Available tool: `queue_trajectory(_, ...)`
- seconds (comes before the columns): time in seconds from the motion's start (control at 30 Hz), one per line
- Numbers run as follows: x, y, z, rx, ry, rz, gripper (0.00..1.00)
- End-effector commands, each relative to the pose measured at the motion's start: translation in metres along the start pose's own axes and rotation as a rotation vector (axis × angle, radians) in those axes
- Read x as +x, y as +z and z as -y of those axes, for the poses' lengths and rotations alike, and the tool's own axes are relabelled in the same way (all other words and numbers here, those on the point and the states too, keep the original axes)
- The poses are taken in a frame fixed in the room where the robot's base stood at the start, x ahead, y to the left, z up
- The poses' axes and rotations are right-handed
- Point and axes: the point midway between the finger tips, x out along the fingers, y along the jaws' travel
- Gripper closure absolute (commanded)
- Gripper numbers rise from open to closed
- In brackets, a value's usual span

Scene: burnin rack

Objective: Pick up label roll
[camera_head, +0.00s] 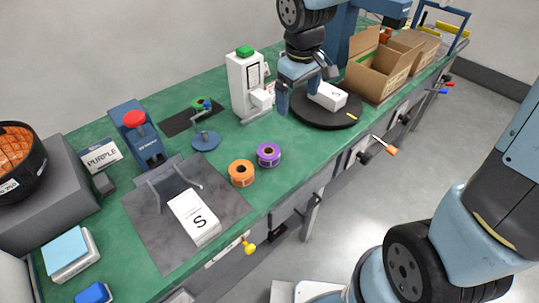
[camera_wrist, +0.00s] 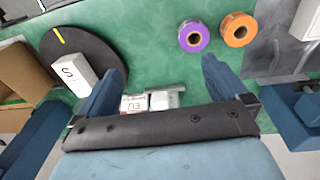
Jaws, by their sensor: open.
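Two label rolls lie flat on the green bench mat. The orange roll (camera_head: 241,173) is at the mat's front, and the purple roll (camera_head: 268,155) is just right of it. In the wrist view the purple roll (camera_wrist: 194,37) and the orange roll (camera_wrist: 238,29) lie beyond the right finger, near the top of the picture. My gripper (camera_head: 304,90) is open and empty, above the bench, behind and right of the rolls in the head view. In the wrist view its two fingers (camera_wrist: 165,68) are wide apart with green mat between them. Neither roll is touched.
A dark turntable (camera_head: 311,117) with a white box (camera_head: 328,96) stands right of the rolls. A white device with a green top (camera_head: 245,85) stands behind them. A grey plate (camera_head: 165,232) holds a white S box (camera_head: 195,217) at left. Open cardboard boxes (camera_head: 375,77) stand far right.

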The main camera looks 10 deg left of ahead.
Motion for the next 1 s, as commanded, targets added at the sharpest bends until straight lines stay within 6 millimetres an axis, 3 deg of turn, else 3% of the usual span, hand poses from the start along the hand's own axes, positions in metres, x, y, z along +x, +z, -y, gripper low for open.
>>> queue_trajectory(0.13,0.03,-0.024,0.031,-0.109,-0.046,0.033,0.0)
queue_trajectory(0.33,0.051,-0.038,0.055,-0.191,-0.08,0.054,0.0)
queue_trajectory(0.53,0.067,-0.041,0.062,-0.209,-0.089,0.059,0.0)
queue_trajectory(1.0,0.135,-0.036,0.068,-0.208,-0.088,0.059,0.0)
